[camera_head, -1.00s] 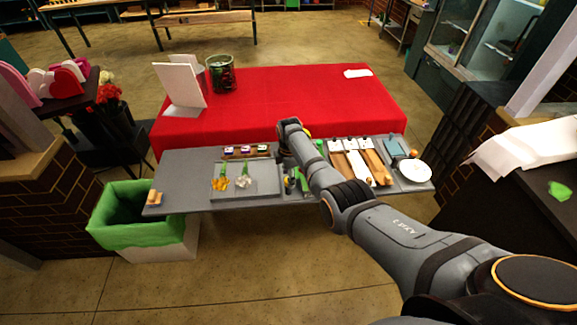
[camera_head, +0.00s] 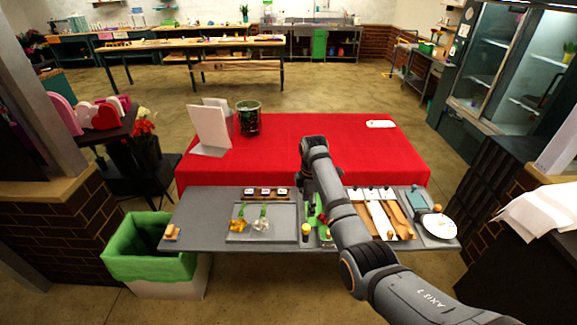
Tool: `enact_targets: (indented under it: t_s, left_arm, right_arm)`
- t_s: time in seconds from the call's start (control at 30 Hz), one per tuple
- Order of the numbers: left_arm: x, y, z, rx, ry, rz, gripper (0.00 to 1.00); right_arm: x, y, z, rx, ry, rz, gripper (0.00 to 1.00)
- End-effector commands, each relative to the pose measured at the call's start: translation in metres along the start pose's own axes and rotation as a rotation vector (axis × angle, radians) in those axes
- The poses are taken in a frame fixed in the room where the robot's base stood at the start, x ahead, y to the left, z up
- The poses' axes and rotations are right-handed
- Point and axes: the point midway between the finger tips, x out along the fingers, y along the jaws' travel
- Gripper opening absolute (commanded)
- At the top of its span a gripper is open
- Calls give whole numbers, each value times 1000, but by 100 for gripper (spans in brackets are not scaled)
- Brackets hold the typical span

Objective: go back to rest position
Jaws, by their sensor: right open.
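My right arm comes in from the lower right and bends over the grey work table (camera_head: 200,225). My right gripper (camera_head: 320,212) is at the end of the downturned wrist, above the middle of the table, among small green tools. It is open; its fingers are small and partly hidden by my arm, and I see nothing held. Left of it, a grey tray (camera_head: 240,208) bears a yellow flower (camera_head: 238,225) and a white flower (camera_head: 261,223). My left gripper is not in view.
A red-covered table (camera_head: 380,150) stands behind, with a glass vase (camera_head: 248,118) and a white card stand (camera_head: 210,128). Right are wrapping strips (camera_head: 378,215) and a white plate (camera_head: 440,226). A green-lined bin (camera_head: 150,255) is at the lower left.

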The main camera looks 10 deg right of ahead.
Motion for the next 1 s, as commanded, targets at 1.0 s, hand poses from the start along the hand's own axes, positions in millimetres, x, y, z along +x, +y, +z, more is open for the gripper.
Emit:
enact_targets:
  t_s: [1.0]
  left_arm:
    - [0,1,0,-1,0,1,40]
  right_arm:
    - [58,-297,54,1308,121,266,52]
